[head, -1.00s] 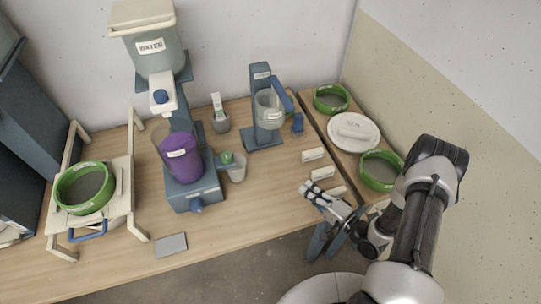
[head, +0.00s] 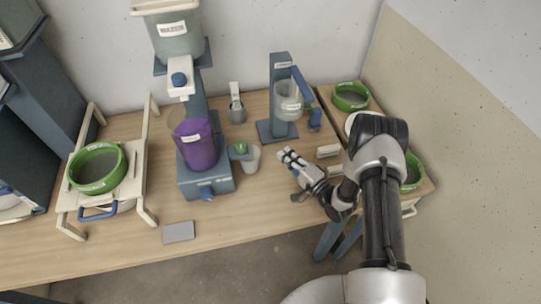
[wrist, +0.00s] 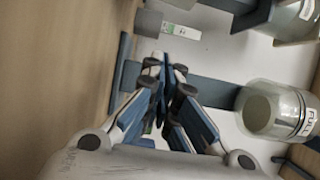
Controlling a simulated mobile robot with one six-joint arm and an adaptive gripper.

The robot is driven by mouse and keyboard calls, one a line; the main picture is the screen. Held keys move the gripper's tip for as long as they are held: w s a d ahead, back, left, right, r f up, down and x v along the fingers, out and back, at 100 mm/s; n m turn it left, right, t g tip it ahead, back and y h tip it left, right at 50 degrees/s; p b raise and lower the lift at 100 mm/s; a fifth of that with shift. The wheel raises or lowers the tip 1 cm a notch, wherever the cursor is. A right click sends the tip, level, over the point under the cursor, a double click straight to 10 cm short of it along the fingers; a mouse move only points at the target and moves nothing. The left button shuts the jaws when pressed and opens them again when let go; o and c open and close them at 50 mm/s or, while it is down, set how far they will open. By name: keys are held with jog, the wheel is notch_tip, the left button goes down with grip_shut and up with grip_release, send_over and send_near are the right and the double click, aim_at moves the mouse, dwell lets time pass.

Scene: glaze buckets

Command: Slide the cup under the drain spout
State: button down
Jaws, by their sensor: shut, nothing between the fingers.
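A pale grey cup (head: 251,160) stands on the table at the right side of the blue mixer stand. The green-topped drain spout (head: 240,148) juts from the stand at the cup's upper left. I cannot tell whether the cup is squarely under it. My gripper (head: 285,155) is shut and empty, to the right of the cup with a small gap between them. In the wrist view my gripper (wrist: 168,68) shows its fingertips together, and I make out no drain cup there.
Purple glaze fills a clear bucket (head: 197,150) on the stand. A blue stand with a clear jar (head: 288,102) is behind my gripper, and a grey pot (head: 237,113) is behind the cup. White blocks (head: 328,151) lie to the right. A grey plate (head: 179,232) lies near the front edge.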

jog(key=x, duration=0.3)
jog(key=shift+w+a+b, duration=0.25)
jog(key=shift+a+b, duration=0.1)
jog(key=shift+s+a, duration=0.75)
jog(key=shift+a, duration=0.35)
jog(key=shift+s+a, duration=0.3)
jog(key=shift+a, duration=0.15)
